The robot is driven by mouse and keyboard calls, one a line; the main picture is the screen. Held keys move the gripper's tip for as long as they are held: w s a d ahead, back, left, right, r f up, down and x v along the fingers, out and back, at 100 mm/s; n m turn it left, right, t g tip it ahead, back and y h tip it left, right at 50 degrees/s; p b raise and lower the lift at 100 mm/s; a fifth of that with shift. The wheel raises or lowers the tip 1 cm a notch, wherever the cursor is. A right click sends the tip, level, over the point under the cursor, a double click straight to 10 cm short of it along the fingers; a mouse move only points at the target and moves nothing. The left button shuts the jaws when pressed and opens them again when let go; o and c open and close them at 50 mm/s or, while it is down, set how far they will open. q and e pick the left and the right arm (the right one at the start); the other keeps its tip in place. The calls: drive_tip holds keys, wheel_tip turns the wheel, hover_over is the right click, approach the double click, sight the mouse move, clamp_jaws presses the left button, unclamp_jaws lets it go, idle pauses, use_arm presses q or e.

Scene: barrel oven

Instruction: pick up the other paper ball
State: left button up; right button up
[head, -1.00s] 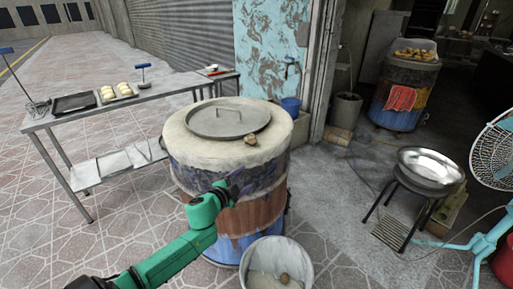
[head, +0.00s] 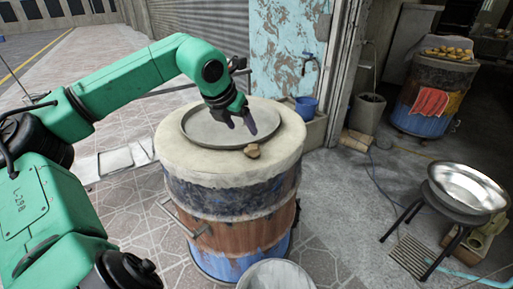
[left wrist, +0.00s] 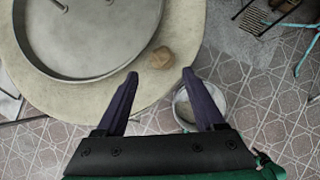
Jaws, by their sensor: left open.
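A crumpled brown paper ball (head: 252,151) rests on the pale top of the barrel oven (head: 180,142), beside the near edge of the round metal lid (head: 205,128). In the left wrist view the ball (left wrist: 160,57) lies past the fingertips, roughly between their lines. My left gripper (head: 238,122) is open and empty, above the lid's right part, with its fingers pointing down. Its two dark fingers also show in the left wrist view (left wrist: 160,75), apart from the ball. My right gripper is out of view.
A white bucket (head: 275,274) stands in front of the barrel, cut off by the frame's lower edge; it also shows in the left wrist view (left wrist: 181,112). A stool (head: 455,215) with a metal bowl (head: 468,186) stands right. A blue pot (head: 306,106) is behind.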

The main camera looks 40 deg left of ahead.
sight(253, 145)
use_arm(q)
drive_tip(key=p+x, duration=0.1)
drive_tip(key=x, duration=0.5)
drive_tip(key=shift+s, duration=0.1)
drive_tip(key=shift+w+f, duration=0.3)
drive_tip(key=shift+f, duration=0.2)
drive_tip(key=x, duration=0.5)
drive_tip(key=shift+s+d, duration=0.1)
drive_tip(key=shift+d, duration=0.05)
clamp_jaws()
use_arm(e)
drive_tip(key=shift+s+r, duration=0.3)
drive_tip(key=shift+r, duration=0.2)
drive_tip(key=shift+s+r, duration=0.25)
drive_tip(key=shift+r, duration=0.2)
